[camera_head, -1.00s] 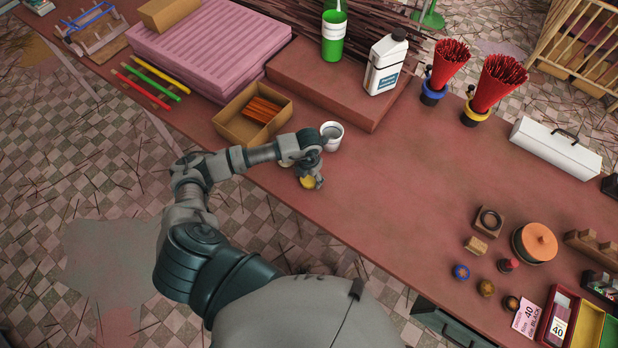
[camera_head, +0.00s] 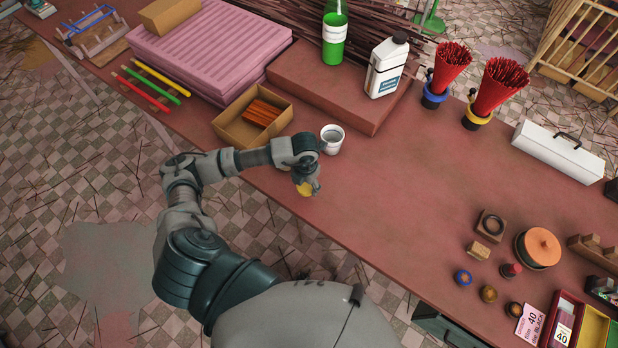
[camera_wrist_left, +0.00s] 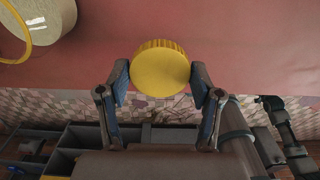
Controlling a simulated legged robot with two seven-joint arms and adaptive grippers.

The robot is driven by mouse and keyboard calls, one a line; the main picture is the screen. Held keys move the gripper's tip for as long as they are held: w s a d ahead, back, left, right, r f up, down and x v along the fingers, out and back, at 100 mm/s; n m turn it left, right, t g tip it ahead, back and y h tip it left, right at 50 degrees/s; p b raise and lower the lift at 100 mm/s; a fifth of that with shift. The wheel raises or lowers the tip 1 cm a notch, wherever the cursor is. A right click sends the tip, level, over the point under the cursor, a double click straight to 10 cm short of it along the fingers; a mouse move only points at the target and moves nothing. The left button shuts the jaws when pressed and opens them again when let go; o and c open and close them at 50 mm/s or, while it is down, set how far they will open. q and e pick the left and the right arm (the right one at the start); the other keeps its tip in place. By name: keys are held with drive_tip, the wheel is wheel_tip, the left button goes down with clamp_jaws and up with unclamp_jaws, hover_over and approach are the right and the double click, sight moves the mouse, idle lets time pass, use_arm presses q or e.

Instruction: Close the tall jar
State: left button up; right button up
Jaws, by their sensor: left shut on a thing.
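My left gripper (camera_head: 311,186) (camera_wrist_left: 160,88) is shut on a round yellow lid (camera_wrist_left: 160,68) with a ribbed edge. In the left wrist view its two fingers press the lid's sides. In the head view only part of the lid (camera_head: 304,189) shows, near the table's front edge. A white open jar (camera_head: 332,139) stands upright on the table just behind the gripper, apart from the lid. A pale cylinder with a yellow ring at its mouth (camera_wrist_left: 48,18) shows in the wrist view's upper left corner; I cannot tell whether it is this jar. My right gripper is not in view.
A cardboard box of orange sticks (camera_head: 231,130) is left of the jar. A raised brown slab (camera_head: 310,89) holds a green container (camera_head: 334,38) and a white bottle (camera_head: 386,66). The table to the right of the gripper is clear up to the small wooden items (camera_head: 478,251).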

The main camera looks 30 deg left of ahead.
use_arm(q)
drive_tip(key=s+d+r+b, duration=0.1)
drive_tip(key=s+d, duration=0.2)
drive_tip(key=s, duration=0.9)
drive_tip(key=shift+s+b, duration=0.15)
drive_tip(key=shift+b, duration=0.15)
drive_tip(key=shift+r, duration=0.1)
